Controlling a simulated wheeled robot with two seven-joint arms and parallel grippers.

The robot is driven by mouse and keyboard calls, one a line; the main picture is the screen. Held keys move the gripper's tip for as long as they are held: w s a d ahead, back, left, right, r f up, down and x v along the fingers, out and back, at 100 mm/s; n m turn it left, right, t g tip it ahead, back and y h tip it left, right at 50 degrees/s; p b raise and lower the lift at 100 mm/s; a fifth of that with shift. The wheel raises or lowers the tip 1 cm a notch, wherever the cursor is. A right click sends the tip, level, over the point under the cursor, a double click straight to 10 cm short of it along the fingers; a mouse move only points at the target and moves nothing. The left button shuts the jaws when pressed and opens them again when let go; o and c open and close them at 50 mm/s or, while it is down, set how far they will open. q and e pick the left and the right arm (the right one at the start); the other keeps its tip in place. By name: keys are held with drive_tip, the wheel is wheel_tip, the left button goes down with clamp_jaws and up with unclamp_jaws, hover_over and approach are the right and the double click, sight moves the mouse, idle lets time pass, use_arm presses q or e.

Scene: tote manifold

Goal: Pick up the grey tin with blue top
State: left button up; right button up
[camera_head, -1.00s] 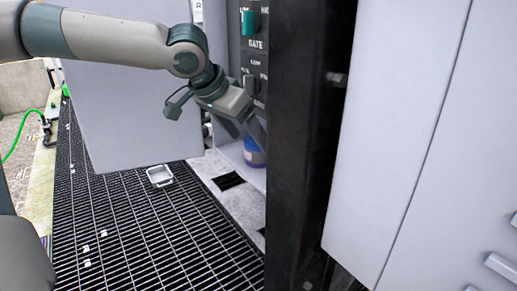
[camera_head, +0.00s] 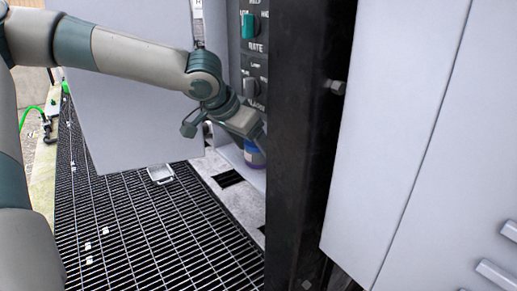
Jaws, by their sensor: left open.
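The grey tin with blue top (camera_head: 254,158) stands in a recess of the cabinet, beside the dark post. Its upper part is partly covered by my left gripper (camera_head: 258,140). That gripper reaches in from the left, points down to the right, and is open just above and around the tin's top. I cannot tell whether its fingers touch the tin. The fingertips are partly hidden near the post's edge. My right gripper is not in view.
A dark vertical post (camera_head: 305,150) stands close to the right of the tin. A control panel (camera_head: 254,50) with switches is above. A grey door panel (camera_head: 130,90) is behind my left arm. A small metal tray (camera_head: 160,174) lies on the floor grating (camera_head: 150,235).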

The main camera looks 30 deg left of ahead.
use_arm(q)
drive_tip(key=shift+w+f, duration=0.2)
drive_tip(key=shift+f, duration=0.1)
drive_tip(key=c, duration=1.2)
drive_tip(key=shift+r+b, duration=0.25)
drive_tip(key=shift+b, duration=0.35)
drive_tip(key=s+a+b, duration=0.1)
drive_tip(key=s, duration=0.5)
drive_tip(key=s+a+b, duration=0.1)
drive_tip(key=s+b, duration=0.1)
drive_tip(key=s, duration=0.3)
drive_tip(key=s+a+b, duration=0.1)
drive_tip(key=s, duration=0.5)
drive_tip(key=shift+s+a+b, duration=0.2)
drive_tip(key=shift+s+b, duration=0.1)
drive_tip(key=shift+b, duration=0.05)
